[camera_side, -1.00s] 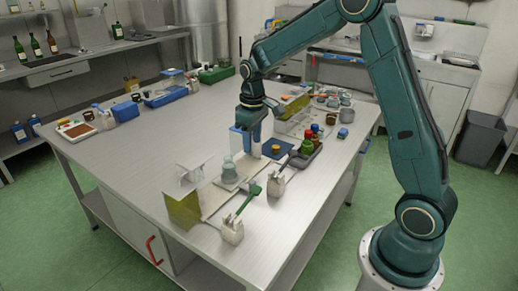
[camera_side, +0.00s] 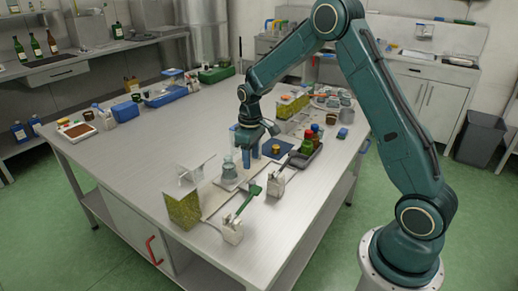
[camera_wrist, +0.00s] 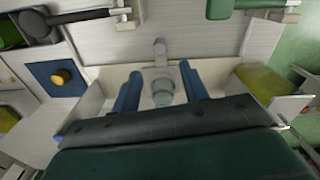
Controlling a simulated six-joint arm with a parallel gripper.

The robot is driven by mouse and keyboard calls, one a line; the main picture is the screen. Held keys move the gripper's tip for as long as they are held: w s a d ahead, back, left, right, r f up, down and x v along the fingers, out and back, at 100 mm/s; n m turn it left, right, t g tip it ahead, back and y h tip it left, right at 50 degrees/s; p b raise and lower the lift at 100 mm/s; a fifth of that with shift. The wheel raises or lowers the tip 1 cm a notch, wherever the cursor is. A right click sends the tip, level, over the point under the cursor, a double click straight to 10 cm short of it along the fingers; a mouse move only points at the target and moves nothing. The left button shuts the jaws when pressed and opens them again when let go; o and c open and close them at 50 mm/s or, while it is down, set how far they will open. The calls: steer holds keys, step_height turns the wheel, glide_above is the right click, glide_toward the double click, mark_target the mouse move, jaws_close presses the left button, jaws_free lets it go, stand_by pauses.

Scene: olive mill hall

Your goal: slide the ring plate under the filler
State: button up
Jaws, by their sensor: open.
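A grey stepped round piece stands on a pale flat plate (camera_side: 228,184), which I take for the ring plate, left of my gripper (camera_side: 254,146) in the side view. In the wrist view the grey round piece (camera_wrist: 162,94) shows between the two blue fingers of my gripper (camera_wrist: 157,76). The fingers are spread, with a gap on each side of it. I cannot tell their height above it. Which part is the filler is unclear; a clear-walled olive-filled box (camera_side: 184,209) stands at the near left, and another (camera_side: 290,106) stands behind my gripper.
A dark tray (camera_side: 304,160) holds red and green pieces. Clamps with a green handle (camera_side: 246,201) and a dark handle (camera_side: 281,169) stand at the front. The table's left half is mostly clear.

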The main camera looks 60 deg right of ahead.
mark_target(252, 182)
step_height(252, 182, down, 10)
steer(key=shift+r, duration=0.1)
stand_by(0.4)
jaws_close()
